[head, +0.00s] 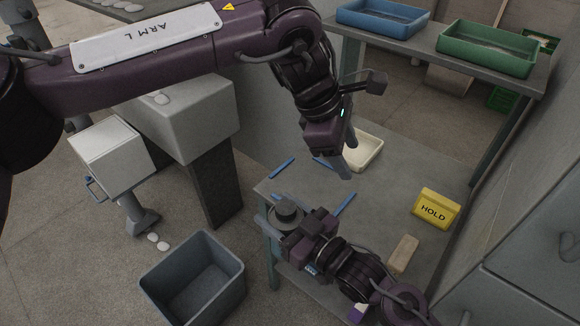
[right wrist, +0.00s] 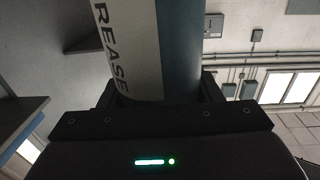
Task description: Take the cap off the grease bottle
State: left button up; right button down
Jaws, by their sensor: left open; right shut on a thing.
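The grease bottle (right wrist: 150,50) stands between the fingers of my right gripper (right wrist: 160,100), its white and blue side showing part of the word GREASE. In the head view my right gripper (head: 290,230) is shut on the bottle at the table's left corner. A dark grey round top, seemingly the cap (head: 287,206), shows from above there; whether it is loose cannot be told. My left gripper (head: 343,168) is open and empty, pointing down over the table, apart from the bottle, to its upper right.
On the table (head: 385,205) are a cream tray (head: 371,160), several blue strips, a yellow HOLD sign (head: 436,210) and a tan block (head: 403,253). A grey bin (head: 195,285) stands on the floor at left. A shelf behind holds blue (head: 385,22) and green (head: 487,53) trays.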

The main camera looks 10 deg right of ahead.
aim_at(291, 204)
pick_arm(q)
jog(key=s+a+m+y, duration=0.1)
jog(key=a, duration=0.2)
jog(key=s+a+m+y, duration=0.1)
jog(key=a+y, duration=0.1)
jog(key=a, duration=0.2)
jog(key=s+a+m+y, duration=0.1)
jog(key=a+m+y, duration=0.1)
jog(key=a, duration=0.1)
jog(key=shift+a+r, duration=0.15)
jog(key=shift+s+a+f, duration=0.1)
jog(key=shift+a+f, duration=0.05)
jog(key=shift+f, duration=0.15)
notch_tip(291, 204, down, 7)
jog(key=shift+f, duration=0.15)
jog(key=shift+c, duration=0.4)
jog(key=c, duration=0.9)
jog(key=shift+c, duration=0.2)
jog(key=shift+w+d, duration=0.2)
